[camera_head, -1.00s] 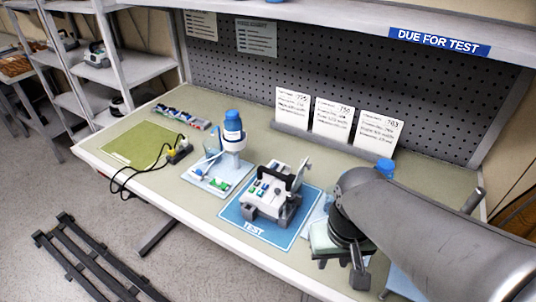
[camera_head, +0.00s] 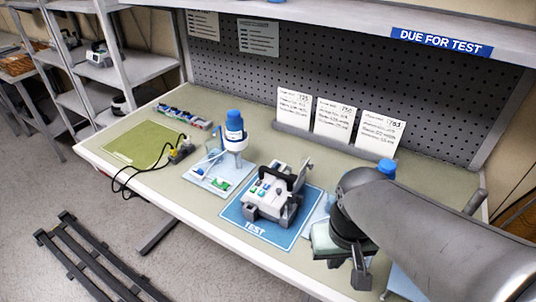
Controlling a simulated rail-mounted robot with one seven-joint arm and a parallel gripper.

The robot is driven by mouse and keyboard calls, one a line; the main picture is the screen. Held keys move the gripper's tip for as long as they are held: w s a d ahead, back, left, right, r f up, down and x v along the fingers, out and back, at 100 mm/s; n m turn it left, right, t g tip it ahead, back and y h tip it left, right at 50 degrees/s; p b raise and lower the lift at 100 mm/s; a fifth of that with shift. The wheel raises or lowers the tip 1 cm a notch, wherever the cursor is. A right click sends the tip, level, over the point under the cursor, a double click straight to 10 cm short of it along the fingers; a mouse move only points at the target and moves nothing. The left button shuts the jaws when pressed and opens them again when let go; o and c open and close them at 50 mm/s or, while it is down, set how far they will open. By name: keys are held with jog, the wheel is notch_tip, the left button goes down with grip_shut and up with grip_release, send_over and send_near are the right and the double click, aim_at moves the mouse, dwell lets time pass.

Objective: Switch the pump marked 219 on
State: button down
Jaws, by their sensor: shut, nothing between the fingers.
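A white and grey pump (camera_head: 272,193) stands on the blue mat marked TEST (camera_head: 262,231). It has small green and blue parts on its upper face and a dark grey handle or bracket at its right. I cannot read a number on it, so I cannot tell whether it is the one marked 219. My gripper (camera_head: 361,277) hangs from my grey arm to the right of the mat, near the bench's front edge. It points down, is shut and looks empty, apart from the pump.
A blue-capped device (camera_head: 235,135) stands on a pale tray left of the mat. A power strip (camera_head: 181,151) with a black cable lies near the green mat (camera_head: 135,146). Three cards (camera_head: 335,118) stand at the back. My arm hides the bench's right part.

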dwell(0.9)
notch_tip(320, 180, up, 2)
jog(key=m+t+y+b, duration=0.3)
jog(key=t+y+b, duration=0.3)
jog(key=b, duration=0.6)
send_over(261, 186)
jog(key=shift+t+h, duration=0.5)
jog(key=shift+h, duration=0.1)
jog(key=shift+f, duration=0.1)
notch_tip(261, 186, down, 9)
jog(key=b, duration=0.7)
jog(key=shift+r, duration=0.2)
jog(key=shift+f+b, duration=0.15)
jog(key=shift+b, duration=0.2)
jog(key=shift+f+b, duration=0.25)
jog(key=shift+b, duration=0.1)
